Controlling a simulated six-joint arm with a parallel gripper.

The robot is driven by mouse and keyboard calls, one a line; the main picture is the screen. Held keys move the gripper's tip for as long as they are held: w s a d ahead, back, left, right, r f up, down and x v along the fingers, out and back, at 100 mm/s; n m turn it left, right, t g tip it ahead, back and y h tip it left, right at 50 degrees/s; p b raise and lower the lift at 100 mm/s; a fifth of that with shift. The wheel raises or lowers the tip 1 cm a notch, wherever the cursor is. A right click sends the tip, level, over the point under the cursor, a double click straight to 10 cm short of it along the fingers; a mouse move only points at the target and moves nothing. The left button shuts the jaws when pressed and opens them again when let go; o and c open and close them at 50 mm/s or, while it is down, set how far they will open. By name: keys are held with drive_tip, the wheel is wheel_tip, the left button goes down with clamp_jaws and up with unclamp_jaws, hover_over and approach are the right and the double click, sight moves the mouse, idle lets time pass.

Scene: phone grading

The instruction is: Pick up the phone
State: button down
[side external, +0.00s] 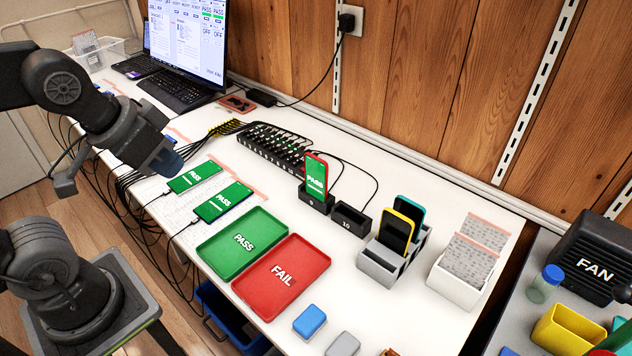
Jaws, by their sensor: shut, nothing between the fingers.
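Several phones are in the side external view. One phone (316,173) in a red case stands upright in dock 9 (316,202), its green screen reading PASS. Two phones with green PASS screens lie flat with cables on the table's left side, a rear one (194,177) and a front one (223,201). A yellow-cased phone (397,230) and a teal-cased phone (416,211) stand in a grey rack (378,266). My gripper (171,165) is shut and empty, left of the rear flat phone and apart from it; its fingertips are small and dark here.
A green PASS tray (222,262) and a red FAIL tray (268,299) lie empty at the front. Dock 10 (352,219) is empty. A laptop (190,60), hub (270,150) and loose cables fill the back left. A white box (459,288) of cards stands right.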

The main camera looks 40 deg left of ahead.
drive_tip(key=c, duration=1.1)
unclamp_jaws()
drive_tip(key=w+r+m+g, duration=0.2)
drive_tip(key=w+r+m, duration=0.25)
drive_tip(key=w, duration=0.55)
drive_tip(key=m+g, duration=0.3)
drive_tip(key=m, duration=1)
hover_over(316, 169)
wheel_tip(316, 169, down, 15)
drive_tip(key=shift+m+g, duration=0.25)
drive_tip(key=shift+g, duration=0.05)
drive_tip(key=f, duration=0.8)
drive_tip(key=shift+w+a+f, duration=0.1)
drive_tip(key=shift+w+a, duration=0.15)
drive_tip(key=shift+a, duration=0.15)
drive_tip(key=shift+d+f, duration=0.15)
drive_tip(key=shift+f, duration=2.85)
